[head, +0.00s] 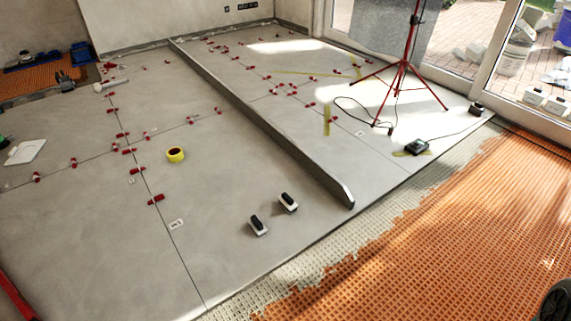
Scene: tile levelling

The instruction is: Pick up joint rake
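I cannot pick out a joint rake for certain. Two small hand tools with black tops and pale bases lie on the grey tiles near the front middle in the head view. One hand tool (258,225) is nearer and to the left; the other hand tool (288,202) is just behind and to the right. They lie apart from each other. Whether either is the joint rake is too small to tell. My gripper is not in view.
A long grey straightedge (250,115) crosses the tiles. A yellow tape roll (175,155) and several red clips (156,200) lie about. A red tripod (402,70) with a cable stands at back right. Orange matting (460,230) covers the front right. Tiles around the tools are clear.

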